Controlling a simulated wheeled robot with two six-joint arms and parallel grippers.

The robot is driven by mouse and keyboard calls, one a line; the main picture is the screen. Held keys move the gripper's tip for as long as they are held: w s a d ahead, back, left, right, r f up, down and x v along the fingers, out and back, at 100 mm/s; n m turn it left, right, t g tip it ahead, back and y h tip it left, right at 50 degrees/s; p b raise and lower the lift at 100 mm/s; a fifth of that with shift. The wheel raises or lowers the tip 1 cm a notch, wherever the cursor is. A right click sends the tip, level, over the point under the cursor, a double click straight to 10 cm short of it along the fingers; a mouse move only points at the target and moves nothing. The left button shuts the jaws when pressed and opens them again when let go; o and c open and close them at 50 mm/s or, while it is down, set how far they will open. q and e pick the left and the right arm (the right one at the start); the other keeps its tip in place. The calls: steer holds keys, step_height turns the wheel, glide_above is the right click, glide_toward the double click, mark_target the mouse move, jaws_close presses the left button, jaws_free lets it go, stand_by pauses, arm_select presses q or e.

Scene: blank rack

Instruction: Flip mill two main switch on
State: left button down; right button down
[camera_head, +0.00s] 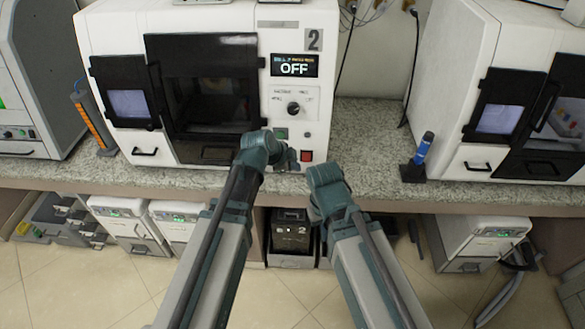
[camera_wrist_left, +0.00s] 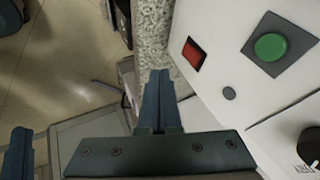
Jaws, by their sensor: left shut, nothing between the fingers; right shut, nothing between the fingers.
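Mill two is the white machine (camera_head: 190,22) with a "2" label (camera_head: 313,40) and a display (camera_head: 294,66) reading OFF. Its red switch (camera_head: 306,156) is low on the right of the front panel, with a green button (camera_head: 281,134) up and left of it. In the left wrist view the red switch (camera_wrist_left: 193,54) and green button (camera_wrist_left: 271,47) are unobstructed. My left gripper (camera_head: 291,160) is shut and empty, just left of the red switch; its fingertips (camera_wrist_left: 158,75) appear apart from it. My right gripper (camera_head: 316,208) is shut, lower, near the counter's front edge, its fingers mostly hidden.
A black knob (camera_head: 293,108) sits above the green button. Another white machine (camera_head: 480,50) stands at the right.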

mark_target(306, 157)
arm_select(q)
steer(key=w+d+f+b, duration=0.2)
steer(key=w+f+b, duration=0.2)
steer(key=w, duration=0.3)
steer(key=shift+d+f+b, duration=0.2)
steer(key=shift+f+b, duration=0.1)
steer(key=shift+f, duration=0.5)
steer(key=shift+w+f, duration=0.1)
steer(key=shift+w, duration=0.2)
